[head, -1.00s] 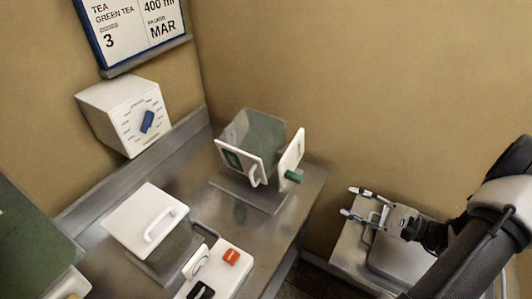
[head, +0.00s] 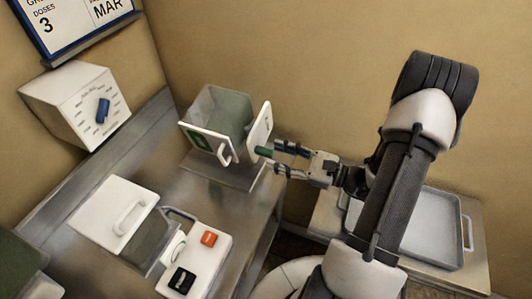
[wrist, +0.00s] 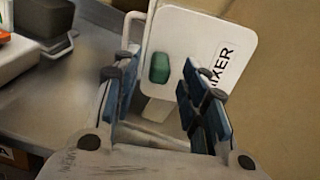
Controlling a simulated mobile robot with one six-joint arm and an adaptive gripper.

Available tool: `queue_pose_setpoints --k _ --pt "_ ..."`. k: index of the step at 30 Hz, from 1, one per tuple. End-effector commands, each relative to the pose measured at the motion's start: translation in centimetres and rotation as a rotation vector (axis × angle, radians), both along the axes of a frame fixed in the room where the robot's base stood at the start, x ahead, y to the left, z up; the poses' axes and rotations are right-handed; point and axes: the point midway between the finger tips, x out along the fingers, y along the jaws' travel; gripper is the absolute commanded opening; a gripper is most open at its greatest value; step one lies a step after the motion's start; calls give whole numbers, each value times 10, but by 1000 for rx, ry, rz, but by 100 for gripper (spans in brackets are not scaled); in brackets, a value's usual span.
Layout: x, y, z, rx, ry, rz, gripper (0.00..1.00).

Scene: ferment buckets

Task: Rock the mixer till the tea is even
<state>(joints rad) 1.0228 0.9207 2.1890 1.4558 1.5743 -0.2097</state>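The mixer (head: 232,112) is a clear box between white end plates on a steel base plate, at the back of the counter. A green knob (head: 264,152) sticks out from its right end plate. In the wrist view the green knob (wrist: 160,67) shows on the white plate marked MIXER (wrist: 197,38). My gripper (head: 280,161) is open, its fingertips right by the knob. In the wrist view my gripper (wrist: 152,88) has the knob ahead, between the lines of its two blue-padded fingers. I cannot tell if a finger touches it.
A white dial box (head: 76,103) with a blue knob stands at the back left. A white-lidded container (head: 112,213) and a panel with an orange button (head: 208,239) and a black one sit in front. A metal tray (head: 430,230) lies at the right.

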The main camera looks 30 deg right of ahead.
Motion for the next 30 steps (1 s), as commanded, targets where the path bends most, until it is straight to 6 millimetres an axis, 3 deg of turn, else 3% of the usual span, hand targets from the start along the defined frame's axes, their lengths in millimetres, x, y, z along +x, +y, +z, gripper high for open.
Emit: queue_pose_setpoints --k 7,19,30 --pt "28 22 -1 -1 0 2 40" --pt "35 27 0 -1 -1 -1 40" --pt "34 26 0 -1 -1 -1 16"
